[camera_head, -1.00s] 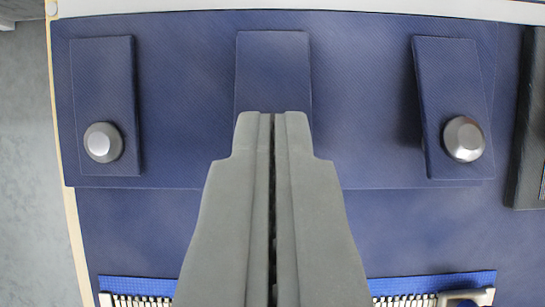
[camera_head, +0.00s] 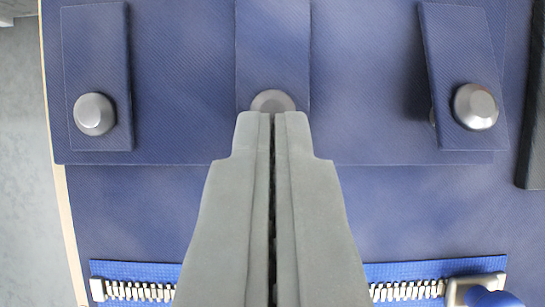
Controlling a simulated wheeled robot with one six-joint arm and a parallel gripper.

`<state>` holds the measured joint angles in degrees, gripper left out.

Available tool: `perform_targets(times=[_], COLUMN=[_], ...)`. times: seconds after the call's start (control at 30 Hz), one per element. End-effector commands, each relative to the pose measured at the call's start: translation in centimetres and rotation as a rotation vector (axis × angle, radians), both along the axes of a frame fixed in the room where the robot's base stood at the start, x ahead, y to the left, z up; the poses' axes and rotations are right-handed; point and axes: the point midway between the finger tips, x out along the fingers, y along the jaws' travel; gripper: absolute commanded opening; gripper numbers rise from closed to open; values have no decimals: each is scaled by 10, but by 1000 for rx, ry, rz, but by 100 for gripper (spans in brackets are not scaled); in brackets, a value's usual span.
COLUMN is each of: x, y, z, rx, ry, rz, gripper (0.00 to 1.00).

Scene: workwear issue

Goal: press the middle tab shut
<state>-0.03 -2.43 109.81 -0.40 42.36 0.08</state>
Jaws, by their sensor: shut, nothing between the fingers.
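The middle tab (camera_head: 272,50) is a dark blue fabric strip hanging from the top of the view. Its grey snap button (camera_head: 271,99) shows just beyond my fingertips, and its lower part is hidden by them. My gripper (camera_head: 272,115) is shut and empty, with its tips in front of the middle tab's lower end. I cannot tell whether the tips touch the button. The left tab (camera_head: 97,50) lies nearly flat with a grey button (camera_head: 94,114). The right tab (camera_head: 460,55) is tilted, with a button (camera_head: 476,106) and a gap of shadow at its left edge.
A blue strip with a metal zip (camera_head: 410,291) runs across the bottom, partly behind my gripper. A blue-and-grey zip pull (camera_head: 490,297) is at lower right. A dark block (camera_head: 534,120) stands at the right edge. Grey floor (camera_head: 22,150) shows at left.

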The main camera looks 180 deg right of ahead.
Motion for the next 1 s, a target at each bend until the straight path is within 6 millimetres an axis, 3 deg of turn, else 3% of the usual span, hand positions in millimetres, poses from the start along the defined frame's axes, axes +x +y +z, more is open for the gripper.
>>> perform_targets(times=[0.43,0.7,1.0], x=[0,3,-42], y=[0,0,0], z=[5,45,83], rx=[0,0,0], ry=[-1,-3,-2], rz=[0,0,0], gripper=[0,0,0])
